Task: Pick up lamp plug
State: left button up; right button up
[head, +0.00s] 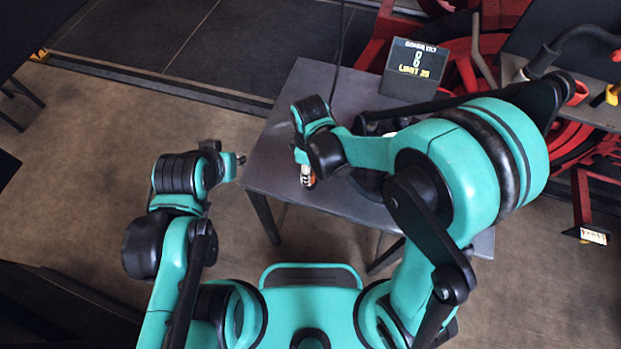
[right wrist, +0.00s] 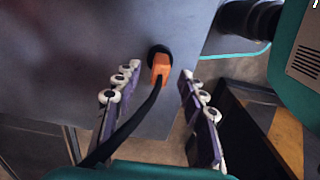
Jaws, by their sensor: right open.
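The lamp plug (right wrist: 160,68) is orange, with a round black part at its far end and a black cable running toward the lower left in the right wrist view. It lies over the grey table near the table's edge. My right gripper (right wrist: 158,76) is open, with its purple, white-padded fingers on either side of the plug and gaps on both sides. In the head view a bit of orange (head: 310,183) shows at my right gripper (head: 305,178). My left gripper (head: 240,158) is off the table's left edge; its jaws are too small to read.
The grey table (head: 275,150) has a dark sign box (head: 412,70) at its back right. My right arm hides much of the table's right side. Red wheel frames (head: 380,45) stand behind it. The floor to the left (head: 80,180) is clear.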

notch_tip(320, 180, down, 3)
jog(key=shift+r+b, duration=0.1)
jog(key=shift+b, duration=0.25)
grip_shut()
notch_tip(320, 180, up, 10)
jog(key=p, duration=0.3)
jog(key=shift+p, duration=0.3)
